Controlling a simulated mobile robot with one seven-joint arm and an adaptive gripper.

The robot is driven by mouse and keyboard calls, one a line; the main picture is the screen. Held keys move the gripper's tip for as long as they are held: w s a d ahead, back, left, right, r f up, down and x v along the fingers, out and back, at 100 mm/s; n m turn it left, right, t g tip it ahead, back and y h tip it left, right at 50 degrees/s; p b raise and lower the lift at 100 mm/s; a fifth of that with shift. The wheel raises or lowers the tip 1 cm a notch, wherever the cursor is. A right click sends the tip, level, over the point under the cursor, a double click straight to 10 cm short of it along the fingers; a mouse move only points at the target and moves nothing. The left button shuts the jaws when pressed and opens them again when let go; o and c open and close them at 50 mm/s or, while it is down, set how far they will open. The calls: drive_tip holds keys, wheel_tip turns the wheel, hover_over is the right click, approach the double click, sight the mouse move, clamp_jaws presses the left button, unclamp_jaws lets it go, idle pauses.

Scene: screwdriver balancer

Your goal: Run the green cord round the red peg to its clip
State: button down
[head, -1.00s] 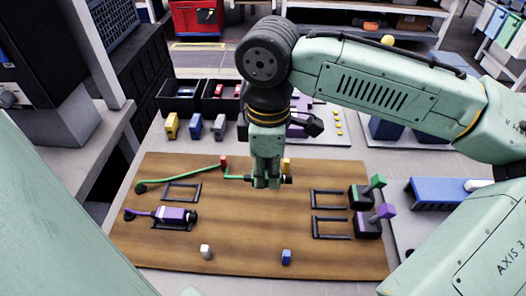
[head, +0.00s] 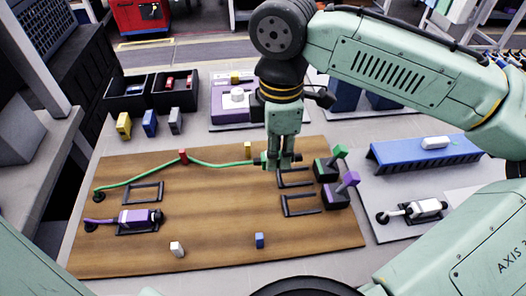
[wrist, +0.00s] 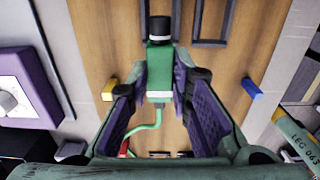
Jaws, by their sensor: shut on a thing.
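The green cord (head: 135,181) runs from a round anchor at the board's left edge to the red peg (head: 183,157). It bends at the peg and sags slightly towards my gripper (head: 278,161). My gripper is shut on the green cord's end, a green block with a black tip (wrist: 159,58), seen between the fingers in the wrist view. The gripper is above the board's far right part, left of the black clip with the green lever (head: 339,152). Whether the block touches the board is unclear.
A purple-corded tool (head: 138,218) lies in a black frame at left. A purple-levered clip (head: 347,180) stands near the green one. Yellow (head: 247,149), white (head: 176,248) and blue (head: 259,240) pegs stand on the wooden board (head: 215,215). Empty black frames lie below my gripper.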

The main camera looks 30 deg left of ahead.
drive_tip(key=shift+w+d+b, duration=0.2)
drive_tip(key=shift+w+d, duration=0.45)
drive_tip(key=shift+d, duration=0.35)
drive_tip(key=shift+w+d+b, duration=0.2)
drive_tip(key=shift+w+d, duration=0.4)
drive_tip(key=shift+d, duration=0.35)
drive_tip(key=shift+s+a+p, duration=0.1)
drive_tip(key=shift+a+p, duration=0.05)
drive_tip(key=shift+p, duration=0.25)
drive_tip(key=shift+f, duration=0.2)
drive_tip(key=shift+f+b, duration=0.85)
drive_tip(key=shift+f, duration=0.9)
drive_tip(key=shift+f, duration=0.6)
drive_tip(key=c, duration=1.4)
unclamp_jaws()
drive_tip(key=shift+o, duration=0.2)
